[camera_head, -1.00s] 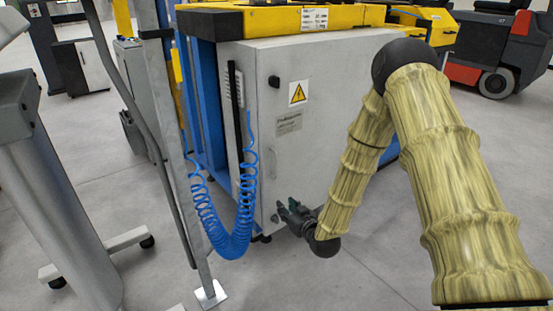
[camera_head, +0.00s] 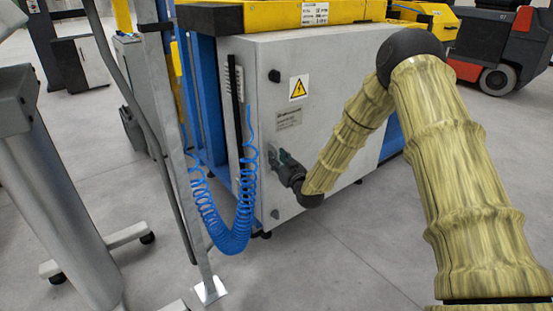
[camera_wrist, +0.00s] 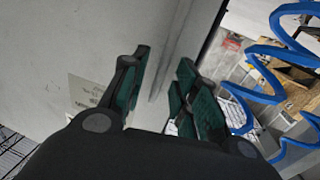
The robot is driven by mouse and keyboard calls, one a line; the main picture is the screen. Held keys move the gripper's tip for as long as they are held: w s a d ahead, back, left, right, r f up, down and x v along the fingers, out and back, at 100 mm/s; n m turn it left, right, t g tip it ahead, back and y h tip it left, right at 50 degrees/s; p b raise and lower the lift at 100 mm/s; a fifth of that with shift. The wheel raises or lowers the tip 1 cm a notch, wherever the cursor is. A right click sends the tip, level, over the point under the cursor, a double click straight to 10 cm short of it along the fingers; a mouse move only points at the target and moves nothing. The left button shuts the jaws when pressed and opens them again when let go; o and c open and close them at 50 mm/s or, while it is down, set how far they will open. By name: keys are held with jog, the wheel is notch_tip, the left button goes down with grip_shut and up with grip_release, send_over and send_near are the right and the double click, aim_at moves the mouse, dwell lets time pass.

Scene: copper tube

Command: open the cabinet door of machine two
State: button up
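The cabinet door (camera_head: 330,95) of the machine is a light grey panel and looks shut. It carries a yellow warning sign (camera_head: 298,88) and a label plate (camera_head: 289,118). My gripper (camera_head: 275,158) is at the door's left edge, at the height of the handle, which it largely hides. In the wrist view my gripper (camera_wrist: 158,90) has its two green-padded fingers apart, with the door's grey surface (camera_wrist: 75,45) and a vertical grey bar (camera_wrist: 170,50) beyond the gap. I cannot tell whether the fingers touch the handle.
A coiled blue hose (camera_head: 232,240) hangs just left of the door and shows close by in the wrist view (camera_wrist: 262,75). A grey post (camera_head: 183,170) stands left of it. The floor (camera_head: 340,260) in front of the cabinet is clear.

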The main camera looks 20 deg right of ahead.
jog(key=shift+w+a, duration=0.1)
jog(key=shift+w, duration=0.7)
grip_shut()
jog(key=shift+s, duration=0.1)
